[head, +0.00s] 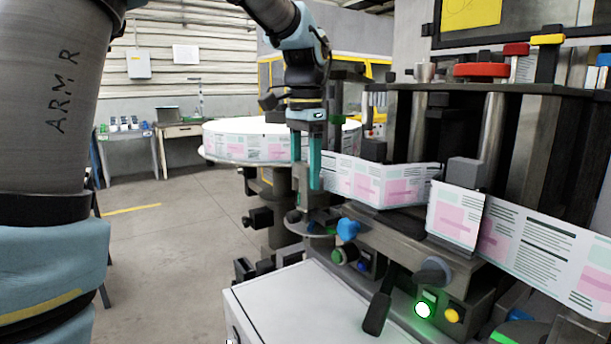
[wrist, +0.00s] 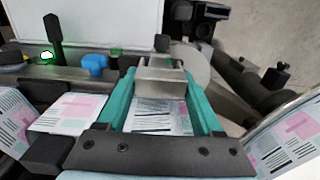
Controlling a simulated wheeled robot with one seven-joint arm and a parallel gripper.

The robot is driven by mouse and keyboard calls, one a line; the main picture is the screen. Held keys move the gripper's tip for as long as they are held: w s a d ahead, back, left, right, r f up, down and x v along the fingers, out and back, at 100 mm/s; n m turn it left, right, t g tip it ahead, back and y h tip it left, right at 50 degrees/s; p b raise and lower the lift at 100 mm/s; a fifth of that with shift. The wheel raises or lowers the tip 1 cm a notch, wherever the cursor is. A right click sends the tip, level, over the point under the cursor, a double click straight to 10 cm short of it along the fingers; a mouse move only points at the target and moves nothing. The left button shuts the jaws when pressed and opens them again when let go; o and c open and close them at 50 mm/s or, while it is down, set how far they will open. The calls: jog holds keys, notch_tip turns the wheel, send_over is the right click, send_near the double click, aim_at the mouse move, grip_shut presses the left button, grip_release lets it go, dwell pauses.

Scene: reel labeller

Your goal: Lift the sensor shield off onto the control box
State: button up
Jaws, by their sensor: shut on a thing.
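The sensor shield (wrist: 160,78) is a small grey metal cover in the middle of the wrist view. My gripper (wrist: 160,90) has its two teal fingers on either side of it and is shut on it. In the head view my gripper (head: 308,165) points down beside the label web, left of the labeller; the shield is hard to make out there. The control box (head: 310,300), with a flat, pale, empty top, stands low in front of the machine. Its top also shows in the wrist view (wrist: 100,20), beyond the shield. I cannot tell whether the shield is clear of its mount.
The printed label web (head: 380,183) runs close right of my gripper. A blue knob (head: 348,229), a black lever (head: 377,312) and a lit green button (head: 423,309) lie between the web and the box. A large label reel (head: 240,143) stands behind. The floor at left is clear.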

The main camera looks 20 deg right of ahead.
grip_shut()
notch_tip(320, 180, up, 35)
jog(key=p, duration=1.1)
dwell(0.7)
